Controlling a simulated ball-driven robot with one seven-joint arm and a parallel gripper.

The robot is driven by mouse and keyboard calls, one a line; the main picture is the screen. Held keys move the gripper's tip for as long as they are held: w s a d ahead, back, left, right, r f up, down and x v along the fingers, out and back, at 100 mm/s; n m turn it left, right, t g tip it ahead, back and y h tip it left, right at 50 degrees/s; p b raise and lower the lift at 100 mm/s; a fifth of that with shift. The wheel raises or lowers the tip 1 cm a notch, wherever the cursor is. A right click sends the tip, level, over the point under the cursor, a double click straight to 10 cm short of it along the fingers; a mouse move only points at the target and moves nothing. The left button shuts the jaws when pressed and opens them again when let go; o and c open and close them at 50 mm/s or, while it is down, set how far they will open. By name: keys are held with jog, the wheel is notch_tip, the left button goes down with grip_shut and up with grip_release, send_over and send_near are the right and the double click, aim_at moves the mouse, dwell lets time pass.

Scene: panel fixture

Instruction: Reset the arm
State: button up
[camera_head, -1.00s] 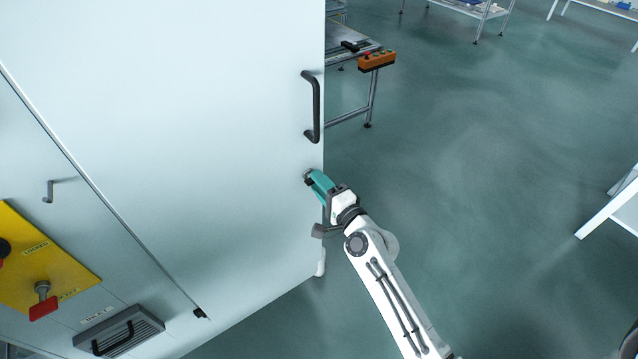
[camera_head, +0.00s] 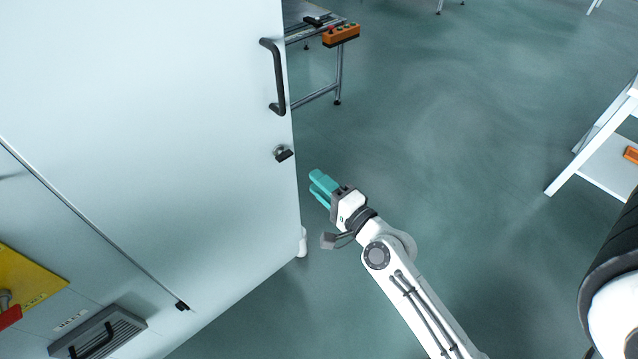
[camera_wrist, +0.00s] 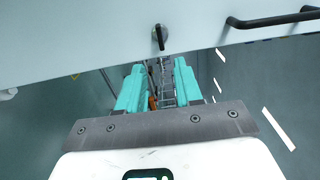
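My arm (camera_head: 400,262) reaches from the lower right toward the white cabinet door. My gripper (camera_head: 316,186) has teal fingers and sits just right of the door's edge, apart from it. In the wrist view the two teal fingers (camera_wrist: 158,88) stand apart with nothing between them. A small dark latch handle (camera_head: 283,154) on the white door (camera_head: 190,120) lies up and left of the gripper. The latch handle also shows in the wrist view (camera_wrist: 159,38), beyond the fingertips.
A long dark door handle (camera_head: 276,76) is above the latch. A yellow panel (camera_head: 30,278) and a grey vent (camera_head: 98,335) are at lower left. A table with an orange button box (camera_head: 341,35) stands behind the door. A white shelf (camera_head: 600,150) is at right. Open floor lies between.

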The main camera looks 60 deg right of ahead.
dwell(0.3)
jog(key=s+a+f+n+g+y, duration=0.2)
jog(key=a+f+n+g+y, duration=0.45)
jog(key=a+n, duration=0.55)
jog(key=s+f+n+g+h, duration=0.1)
jog(key=s+f+n+g, duration=0.2)
jog(key=s+n+g, duration=0.6)
jog(key=s+g, duration=0.1)
jog(key=s, duration=0.4)
jog(key=shift+a+f+h, duration=0.3)
jog(key=shift+h, duration=0.05)
